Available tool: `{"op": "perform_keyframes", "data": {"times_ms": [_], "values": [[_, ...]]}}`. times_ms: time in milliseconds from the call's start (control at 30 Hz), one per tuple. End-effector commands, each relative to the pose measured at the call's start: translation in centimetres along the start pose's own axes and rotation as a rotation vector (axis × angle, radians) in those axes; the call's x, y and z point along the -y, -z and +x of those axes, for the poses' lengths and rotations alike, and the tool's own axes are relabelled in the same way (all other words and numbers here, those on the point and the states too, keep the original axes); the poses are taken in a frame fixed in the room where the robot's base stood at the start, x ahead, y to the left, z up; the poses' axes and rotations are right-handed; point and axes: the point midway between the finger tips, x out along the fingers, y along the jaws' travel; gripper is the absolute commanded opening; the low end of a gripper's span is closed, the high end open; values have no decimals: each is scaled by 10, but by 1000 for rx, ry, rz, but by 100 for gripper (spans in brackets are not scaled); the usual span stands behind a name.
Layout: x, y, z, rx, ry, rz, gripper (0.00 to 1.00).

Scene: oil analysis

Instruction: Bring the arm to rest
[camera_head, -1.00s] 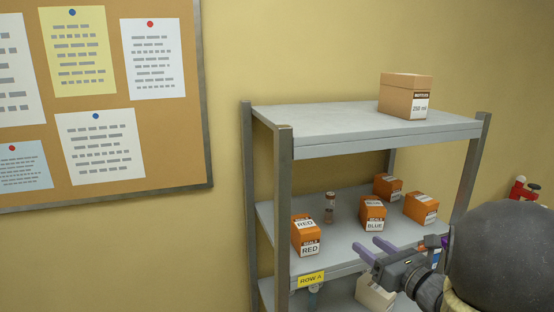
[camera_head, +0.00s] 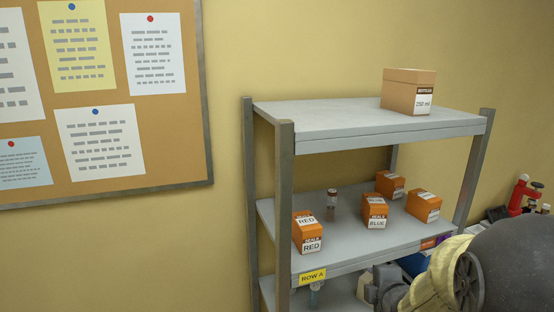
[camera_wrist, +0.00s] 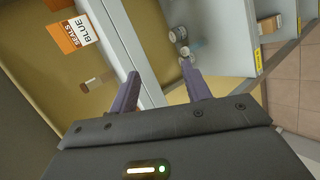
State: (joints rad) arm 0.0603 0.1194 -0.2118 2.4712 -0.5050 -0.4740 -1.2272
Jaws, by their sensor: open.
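My gripper (camera_wrist: 162,85) shows in the wrist view with its two purple fingers apart and nothing between them. It is in front of the shelf unit, and the shelf's front edge lies beyond the fingers. In the head view my arm (camera_head: 500,265) is at the lower right, and the gripper's fingers are hidden there.
A grey shelf unit (camera_head: 370,142) stands by the wall. Its middle shelf holds an orange RED seals box (camera_head: 307,233), a BLUE seals box (camera_head: 375,211), other orange boxes and a small bottle (camera_head: 331,205). A cardboard box (camera_head: 408,91) sits on top.

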Motion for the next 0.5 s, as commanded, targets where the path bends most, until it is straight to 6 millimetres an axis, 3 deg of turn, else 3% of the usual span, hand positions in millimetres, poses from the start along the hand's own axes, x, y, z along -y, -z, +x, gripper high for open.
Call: {"op": "perform_keyframes", "data": {"times_ms": [267,500], "values": [[65,21,-19,153,269,645,48],[123,51,-54,382,484,1168,48]]}}
